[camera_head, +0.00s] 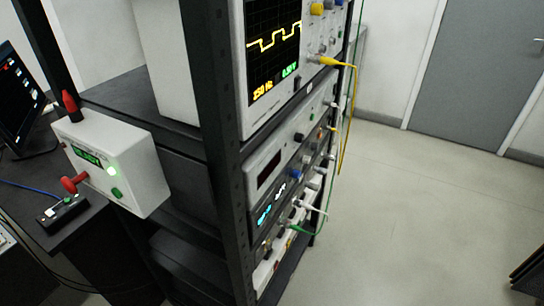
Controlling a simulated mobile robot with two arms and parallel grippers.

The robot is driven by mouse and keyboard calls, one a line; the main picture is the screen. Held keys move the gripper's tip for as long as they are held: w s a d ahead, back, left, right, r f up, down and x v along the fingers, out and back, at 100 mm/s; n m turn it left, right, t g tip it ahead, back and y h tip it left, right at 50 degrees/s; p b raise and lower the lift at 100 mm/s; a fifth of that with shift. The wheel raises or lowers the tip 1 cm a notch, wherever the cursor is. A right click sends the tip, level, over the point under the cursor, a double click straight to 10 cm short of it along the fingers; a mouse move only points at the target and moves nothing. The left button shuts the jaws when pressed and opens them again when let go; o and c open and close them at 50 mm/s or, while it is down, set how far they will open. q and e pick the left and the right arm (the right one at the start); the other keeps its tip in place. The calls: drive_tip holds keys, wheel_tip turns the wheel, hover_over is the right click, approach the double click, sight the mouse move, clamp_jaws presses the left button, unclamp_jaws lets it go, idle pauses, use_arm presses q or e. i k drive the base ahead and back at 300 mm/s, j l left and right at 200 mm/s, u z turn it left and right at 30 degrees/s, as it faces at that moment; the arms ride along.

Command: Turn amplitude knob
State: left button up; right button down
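No gripper of mine shows in the head view. A dark rack holds an oscilloscope (272,58) with a yellow square wave on its screen, a grey-white instrument (266,166) with a dark display window below it, and a unit (272,212) with a lit blue display lower down. Small knobs and connectors (316,150) run along their fronts, seen at a steep angle. The labels are too small to read, so I cannot tell which one is the amplitude knob.
A white box (140,178) with a green display, a lit button and red parts stands left of the rack. A small black device (62,213) and a monitor (20,100) are beside it. Yellow cable (345,110) hangs from the scope.

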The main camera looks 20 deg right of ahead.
sight(305, 159)
drive_tip(key=i+l+u, duration=0.15)
drive_tip(key=l+u, duration=0.25)
drive_tip(key=i+l+u, duration=0.1)
drive_tip(key=l+u, duration=0.75)
